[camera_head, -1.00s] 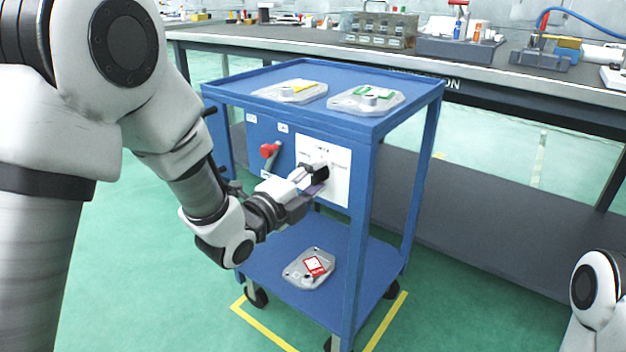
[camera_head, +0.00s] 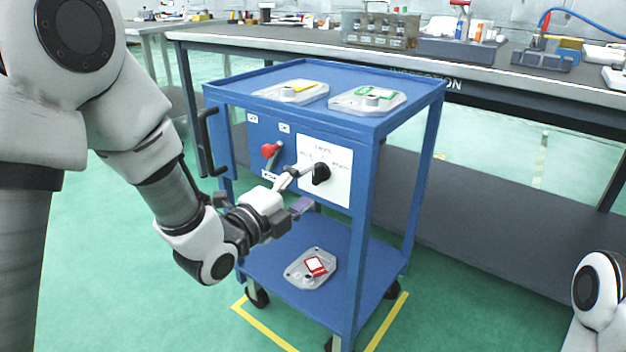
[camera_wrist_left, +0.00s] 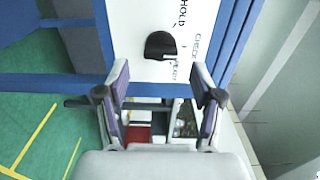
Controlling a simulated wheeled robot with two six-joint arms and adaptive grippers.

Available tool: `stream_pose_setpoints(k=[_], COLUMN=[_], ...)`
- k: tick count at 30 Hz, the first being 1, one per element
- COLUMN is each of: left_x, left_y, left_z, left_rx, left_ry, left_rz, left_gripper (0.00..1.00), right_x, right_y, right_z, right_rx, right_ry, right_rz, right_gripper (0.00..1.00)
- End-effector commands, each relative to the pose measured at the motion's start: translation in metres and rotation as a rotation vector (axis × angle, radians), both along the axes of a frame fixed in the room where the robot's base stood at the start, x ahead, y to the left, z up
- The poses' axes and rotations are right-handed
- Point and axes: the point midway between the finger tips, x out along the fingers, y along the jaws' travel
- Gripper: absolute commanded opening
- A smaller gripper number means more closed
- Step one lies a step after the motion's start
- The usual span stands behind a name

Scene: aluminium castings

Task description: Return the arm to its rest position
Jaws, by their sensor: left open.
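My left gripper (camera_head: 296,188) is open and empty in front of the blue cart. Its two fingers show apart in the left wrist view (camera_wrist_left: 161,80), with nothing between them. A black rotary knob (camera_head: 320,173) sits on a white label plate (camera_head: 338,190) on the cart's front panel. It also shows in the wrist view (camera_wrist_left: 160,45), ahead of the fingertips and apart from them. Part of my right arm shows at the lower right of the head view, but its gripper is out of view.
The blue cart (camera_head: 361,190) has a red-knobbed lever (camera_head: 269,150) and a black side handle (camera_head: 206,142). Castings lie on its top (camera_head: 367,99) and its lower shelf (camera_head: 305,281). A long workbench (camera_head: 300,42) stands behind. Green floor left of the cart is clear.

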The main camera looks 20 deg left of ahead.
Motion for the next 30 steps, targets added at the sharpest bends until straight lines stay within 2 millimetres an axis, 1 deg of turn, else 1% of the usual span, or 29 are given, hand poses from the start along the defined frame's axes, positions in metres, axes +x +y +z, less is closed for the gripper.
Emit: stream_pose_setpoints(k=[1,3,6,9,19,21,23,26,27,29,30], left_x=[-0.01,-0.022,-0.033,-0.036,-0.035,-0.035,-0.035,-0.04,-0.046,-0.06,-0.072], left_y=[0.004,0.009,0.012,0.013,0.012,0.012,0.012,0.009,0.008,0.009,0.011], left_z=[0.0,0.0,0.0,0.0,0.0,-0.007,-0.024,-0.082,-0.114,-0.166,-0.2], left_rx=[-0.005,-0.005,-0.002,-0.001,-0.001,0.0,0.001,0.012,0.017,0.029,0.028], left_ry=[0.003,0.001,0.002,0.0,0.001,0.015,0.053,0.179,0.249,0.371,0.464], left_rz=[0.001,0.001,0.0,-0.001,-0.001,-0.001,-0.002,-0.008,-0.009,0.002,0.018], left_gripper=[0.67,0.67,0.67,0.67,0.67,0.67,0.67,0.67,0.67,0.67,0.67], right_x=[0.0,0.0,0.0,0.0,0.0,0.0,0.0,0.0,0.0,0.0,0.0], right_y=[0.0,0.0,0.0,0.0,0.0,0.0,0.0,0.0,0.0,0.0,0.0], right_z=[0.0,0.0,0.0,0.0,0.0,0.0,0.001,0.005,0.006,0.009,0.01], right_rx=[0.0,0.0,0.0,0.0,0.0,0.0,0.0,0.0,0.0,0.0,0.0], right_ry=[0.0,0.0,0.0,0.0,0.0,0.0,0.0,0.0,0.0,0.0,0.0], right_rz=[0.0,0.0,0.0,0.0,0.0,0.0,0.0,0.0,0.0,0.0,0.0], right_gripper=[0.4,0.4,0.4,0.4,0.4,0.4,0.4,0.4,0.4,0.4,0.4])
